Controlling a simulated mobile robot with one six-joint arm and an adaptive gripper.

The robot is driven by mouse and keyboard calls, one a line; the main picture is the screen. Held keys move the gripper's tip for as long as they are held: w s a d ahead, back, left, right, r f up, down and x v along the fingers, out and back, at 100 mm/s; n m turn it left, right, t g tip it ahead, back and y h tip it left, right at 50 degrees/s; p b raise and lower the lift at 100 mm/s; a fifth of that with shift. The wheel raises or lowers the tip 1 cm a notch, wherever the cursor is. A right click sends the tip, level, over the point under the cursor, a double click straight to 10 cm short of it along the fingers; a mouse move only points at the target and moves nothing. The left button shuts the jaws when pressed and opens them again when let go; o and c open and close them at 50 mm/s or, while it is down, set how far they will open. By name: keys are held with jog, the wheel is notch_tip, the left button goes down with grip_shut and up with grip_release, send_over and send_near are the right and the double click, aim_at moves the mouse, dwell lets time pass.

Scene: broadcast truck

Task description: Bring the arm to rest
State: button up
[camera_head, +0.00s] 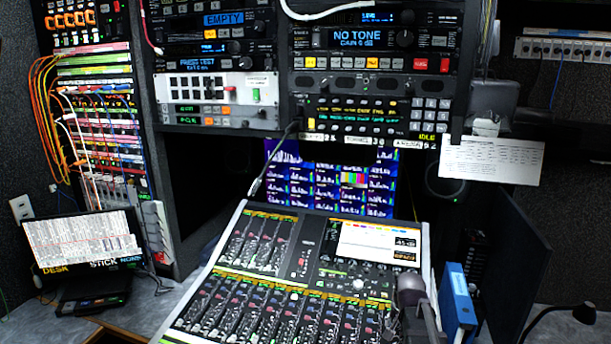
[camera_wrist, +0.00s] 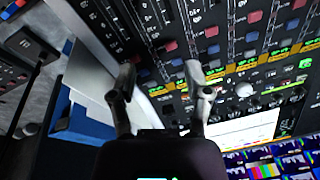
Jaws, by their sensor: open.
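My gripper (camera_wrist: 159,72) shows in the wrist view with its two fingers apart and nothing between them. The fingers are in front of the mixing console (camera_wrist: 225,75), over its rows of knobs and faders. I cannot tell whether they touch it. In the head view, a grey rounded part of my arm shows at the right edge of the console (camera_head: 237,275), near its lower right corner. The fingertips are hard to make out there.
A blue binder (camera_head: 457,298) stands just right of the console; it also shows in the wrist view (camera_wrist: 88,118). A small monitor (camera_head: 88,241) stands at the left. Equipment racks (camera_head: 370,60) rise behind. A black gooseneck lamp (camera_head: 583,313) is at the lower right.

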jog(key=s+a+f+n+g+b, duration=0.1)
jog(key=s+a+f+n+b, duration=0.1)
jog(key=s, duration=0.5)
jog(key=s+a+f+n+g+b, duration=0.1)
jog(key=s+a+f+n, duration=0.2)
jog(key=s+a, duration=0.4)
jog(key=shift+a+f+n+b, duration=0.2)
jog(key=shift+n+b, duration=0.15)
jog(key=shift+n, duration=0.55)
jog(key=shift+w, duration=0.1)
dwell(0.9)
jog(key=shift+c, duration=0.4)
